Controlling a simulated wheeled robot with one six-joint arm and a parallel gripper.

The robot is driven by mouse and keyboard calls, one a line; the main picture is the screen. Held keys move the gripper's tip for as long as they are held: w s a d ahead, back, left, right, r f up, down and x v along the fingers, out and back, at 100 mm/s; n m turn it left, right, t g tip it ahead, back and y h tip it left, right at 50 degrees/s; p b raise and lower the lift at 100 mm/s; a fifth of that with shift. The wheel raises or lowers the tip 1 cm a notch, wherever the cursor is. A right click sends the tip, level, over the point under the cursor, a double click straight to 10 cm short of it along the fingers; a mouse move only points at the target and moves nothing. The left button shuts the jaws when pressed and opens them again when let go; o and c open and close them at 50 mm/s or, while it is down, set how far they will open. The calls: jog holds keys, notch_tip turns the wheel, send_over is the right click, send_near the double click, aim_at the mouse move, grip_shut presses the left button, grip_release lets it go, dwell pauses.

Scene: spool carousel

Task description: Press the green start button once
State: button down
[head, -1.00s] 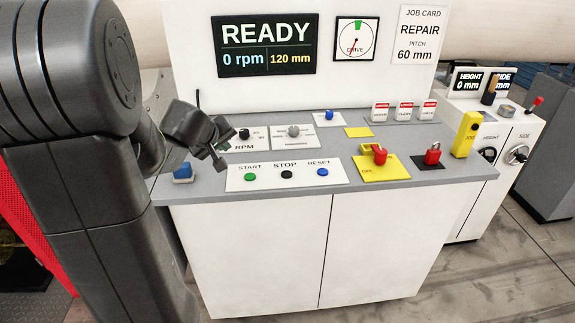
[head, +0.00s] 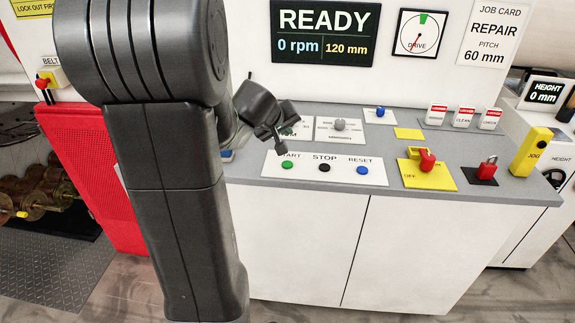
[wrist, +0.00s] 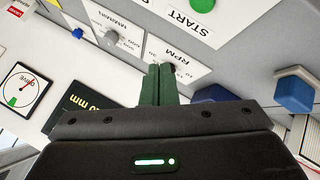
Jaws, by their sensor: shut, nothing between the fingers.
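The green start button (head: 287,165) sits at the left of a white panel (head: 310,176) near the front of the grey console, under the word START. In the wrist view the green button (wrist: 202,4) shows at the top edge, partly cut off. My gripper (head: 282,151) is shut and empty. In the head view its tip appears just above and behind the button, with a gap between them. In the wrist view the closed fingers (wrist: 160,80) point toward the RPM panel, apart from the button.
A black stop button (head: 324,167) and a blue reset button (head: 362,170) share the panel. A yellow OFF switch plate (head: 430,177) and a red padlock (head: 487,168) lie to the right. A blue hexagonal knob (wrist: 294,90) is near the fingers' side. The display (head: 322,32) reads READY, 0 rpm.

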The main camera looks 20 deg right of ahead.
jog(key=b, duration=0.5)
send_over(286, 166)
notch_tip(286, 166, down, 7)
jog(key=shift+f+b, duration=0.6)
jog(key=shift+b, duration=0.35)
jog(key=shift+f, duration=0.1)
dwell(0.9)
jog(key=shift+f+b, duration=0.3)
jog(key=shift+b, duration=0.3)
jog(key=shift+f+b, duration=0.4)
jog(key=shift+b, duration=0.1)
dwell(0.4)
dwell(0.3)
jog(key=shift+r+p, duration=0.55)
jog(key=shift+r, duration=0.3)
jog(key=shift+r+p, duration=2)
jog(key=shift+r, duration=0.5)
